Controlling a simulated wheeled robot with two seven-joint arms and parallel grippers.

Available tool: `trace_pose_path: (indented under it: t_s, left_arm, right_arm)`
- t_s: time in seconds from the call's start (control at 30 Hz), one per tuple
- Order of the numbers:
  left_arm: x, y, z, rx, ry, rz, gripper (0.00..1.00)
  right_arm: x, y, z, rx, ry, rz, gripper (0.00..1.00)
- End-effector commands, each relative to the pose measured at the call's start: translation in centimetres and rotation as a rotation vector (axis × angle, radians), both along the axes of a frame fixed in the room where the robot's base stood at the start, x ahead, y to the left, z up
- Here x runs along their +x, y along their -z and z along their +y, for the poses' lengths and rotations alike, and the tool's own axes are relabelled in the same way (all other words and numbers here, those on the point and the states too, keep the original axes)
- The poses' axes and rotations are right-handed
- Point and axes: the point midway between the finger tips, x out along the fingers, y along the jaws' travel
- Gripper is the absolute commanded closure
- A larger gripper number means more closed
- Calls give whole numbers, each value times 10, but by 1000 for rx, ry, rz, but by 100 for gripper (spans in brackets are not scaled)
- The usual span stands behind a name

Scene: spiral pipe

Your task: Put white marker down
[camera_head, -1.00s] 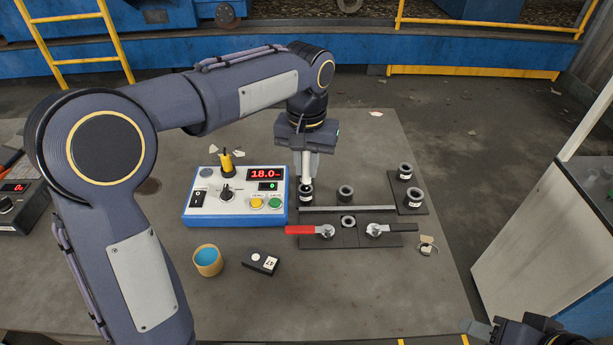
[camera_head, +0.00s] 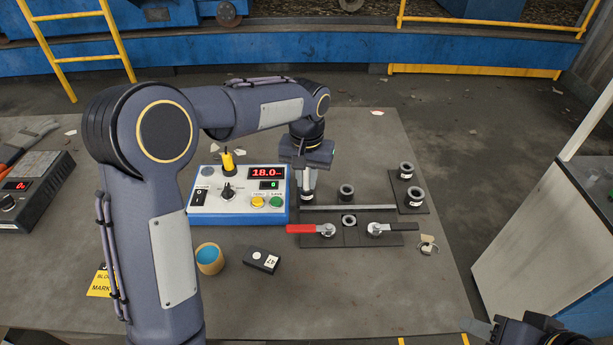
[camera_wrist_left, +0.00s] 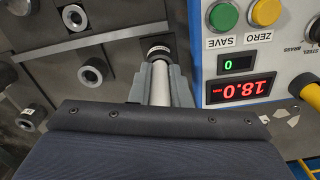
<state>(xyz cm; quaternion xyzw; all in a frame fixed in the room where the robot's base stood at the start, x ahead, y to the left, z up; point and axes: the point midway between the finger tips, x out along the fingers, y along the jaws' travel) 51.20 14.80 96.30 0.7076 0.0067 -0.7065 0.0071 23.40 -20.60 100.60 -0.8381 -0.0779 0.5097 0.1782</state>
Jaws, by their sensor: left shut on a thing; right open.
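The white marker (camera_wrist_left: 161,84) is a pale cylinder held between the fingers of my left gripper (camera_wrist_left: 160,78) in the left wrist view. My left gripper (camera_head: 308,178) is shut on it in the head view, pointing down at the back left of the black fixture (camera_head: 320,240). The marker's lower end is at a black ring holder (camera_wrist_left: 158,50); I cannot tell how deep it sits inside. My right gripper (camera_head: 485,330) is open at the bottom right edge, partly cut off.
A blue-and-white control box (camera_head: 237,208) reading 18.0 stands just left of my left gripper. Other black ring holders (camera_head: 346,191) are close by on the right. A red-handled clamp (camera_head: 303,229), a cup (camera_head: 209,258) and a small black box (camera_head: 261,260) are in front.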

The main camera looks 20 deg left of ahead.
Motion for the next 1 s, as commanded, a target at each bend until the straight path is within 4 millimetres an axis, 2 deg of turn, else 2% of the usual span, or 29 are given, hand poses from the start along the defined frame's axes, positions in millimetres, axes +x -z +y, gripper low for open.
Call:
trace_pose_path:
  t_s: [0.07,0.1,0.23,0.5,0.67,1.0]
  left_arm:
    - [0,4,0,0,0,1,100]
    - [0,3,0,0,0,0,80]
    - [0,3,0,0,0,1,63]
    - [0,2,0,0,0,0,62]
    - [0,-10,0,-1,0,-3,62]
    - [1,-81,-1,-1,0,-5,62]
  right_arm:
    - [0,2,0,0,0,0,57]
    - [0,1,0,0,0,0,57]
    - [0,1,0,0,0,0,57]
    - [0,1,0,0,0,0,57]
    - [0,-1,0,0,0,0,57]
    - [0,-4,0,0,0,0,57]
